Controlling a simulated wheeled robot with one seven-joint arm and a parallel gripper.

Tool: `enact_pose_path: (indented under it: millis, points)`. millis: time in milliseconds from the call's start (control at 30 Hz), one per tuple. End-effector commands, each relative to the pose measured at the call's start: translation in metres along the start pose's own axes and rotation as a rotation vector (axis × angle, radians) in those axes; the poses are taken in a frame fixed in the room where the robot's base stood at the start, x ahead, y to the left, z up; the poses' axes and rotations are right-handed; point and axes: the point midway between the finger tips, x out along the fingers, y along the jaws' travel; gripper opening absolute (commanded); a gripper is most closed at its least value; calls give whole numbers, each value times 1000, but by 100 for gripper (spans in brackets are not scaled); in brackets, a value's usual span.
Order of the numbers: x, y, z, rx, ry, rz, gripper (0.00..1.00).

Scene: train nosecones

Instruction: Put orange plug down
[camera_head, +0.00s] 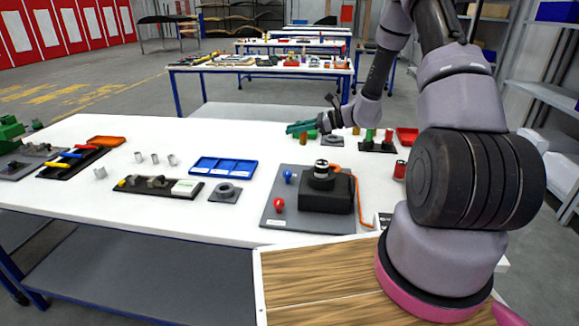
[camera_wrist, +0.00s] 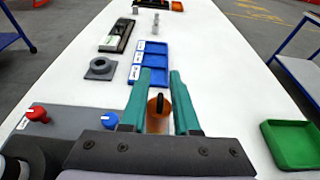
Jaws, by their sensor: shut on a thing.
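My gripper (camera_head: 300,128) is over the white table, beyond the grey board. In the wrist view its two teal fingers (camera_wrist: 161,100) are closed around the orange plug (camera_wrist: 157,118), which has a dark slot or tip on top. In the head view the plug (camera_head: 304,140) shows small and brownish below the fingers. I cannot tell whether its underside touches the table. The blue three-compartment tray (camera_wrist: 150,76) lies ahead of the fingers in the wrist view; it also shows in the head view (camera_head: 222,167), and looks empty.
A grey board with red and blue knobs (camera_head: 279,204) and a black block (camera_head: 327,193) stands near my side. A grey holed block (camera_wrist: 100,68) is beside the blue tray. A green tray (camera_wrist: 291,146) is at the right in the wrist view. White table space lies around the blue tray.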

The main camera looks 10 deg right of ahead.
Motion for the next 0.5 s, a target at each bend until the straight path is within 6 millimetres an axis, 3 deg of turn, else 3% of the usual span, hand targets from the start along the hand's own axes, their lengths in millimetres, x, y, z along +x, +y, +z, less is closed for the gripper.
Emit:
enact_pose_path:
  millis: [200,500]
  points:
    - [12,0,-36,6,0,-1,0]
    - [20,0,-63,2,0,-1,0]
